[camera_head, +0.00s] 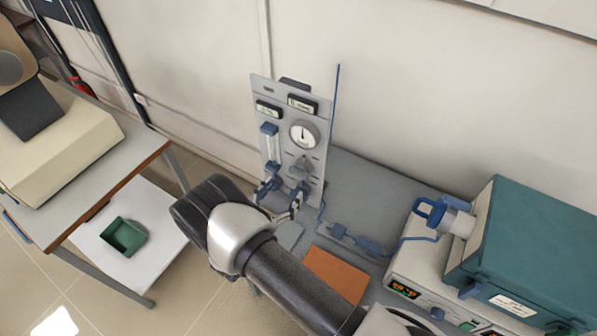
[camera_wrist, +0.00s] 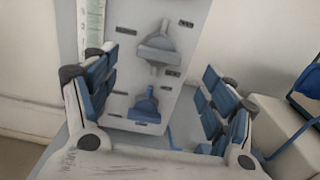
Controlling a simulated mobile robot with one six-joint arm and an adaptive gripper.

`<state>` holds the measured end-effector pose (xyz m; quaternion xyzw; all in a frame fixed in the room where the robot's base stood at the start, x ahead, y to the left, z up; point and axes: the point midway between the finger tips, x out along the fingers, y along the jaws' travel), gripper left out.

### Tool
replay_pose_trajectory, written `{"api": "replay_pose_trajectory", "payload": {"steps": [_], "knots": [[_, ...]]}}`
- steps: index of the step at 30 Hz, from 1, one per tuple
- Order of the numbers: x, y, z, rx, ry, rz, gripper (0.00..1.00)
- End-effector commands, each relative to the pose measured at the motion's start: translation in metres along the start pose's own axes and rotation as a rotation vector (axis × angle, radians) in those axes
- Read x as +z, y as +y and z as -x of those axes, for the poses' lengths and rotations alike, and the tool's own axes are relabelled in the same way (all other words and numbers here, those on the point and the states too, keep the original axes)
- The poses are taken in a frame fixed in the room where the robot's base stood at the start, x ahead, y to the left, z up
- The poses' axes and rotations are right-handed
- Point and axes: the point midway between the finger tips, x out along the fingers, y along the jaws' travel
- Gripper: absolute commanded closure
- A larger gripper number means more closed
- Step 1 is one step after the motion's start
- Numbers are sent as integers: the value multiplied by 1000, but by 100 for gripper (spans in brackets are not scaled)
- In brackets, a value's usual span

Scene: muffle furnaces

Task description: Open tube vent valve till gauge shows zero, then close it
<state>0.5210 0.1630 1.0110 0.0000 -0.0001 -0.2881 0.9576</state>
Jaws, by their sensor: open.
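The grey gas panel (camera_head: 318,150) stands upright against the wall, with a round white gauge (camera_head: 303,134) near its top; the reading is too small to tell. Below the gauge is a grey knob (camera_head: 303,166), also in the wrist view (camera_wrist: 158,47). Below that is a blue valve handle (camera_wrist: 145,104) on the panel's lower part. Which of them is the vent valve I cannot tell, as labels are unreadable. My gripper (camera_head: 282,198) is open and empty in front of the lower panel. In the wrist view its blue-padded fingers (camera_wrist: 154,98) stand either side of the blue handle, apart from it.
A flowmeter (camera_head: 270,145) is left of the gauge. Blue tubing and fittings (camera_head: 350,238) lie on the grey bench, leading to the teal furnace (camera_head: 540,245) at right. An orange mat (camera_head: 335,273) lies in front. A green tray (camera_head: 123,237) is on the left lower shelf.

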Motion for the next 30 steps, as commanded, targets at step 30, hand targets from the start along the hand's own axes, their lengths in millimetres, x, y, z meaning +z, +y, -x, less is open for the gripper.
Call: {"api": "replay_pose_trajectory", "payload": {"steps": [30], "knots": [[0, 0, -92, 0, 0, 0, 32]]}}
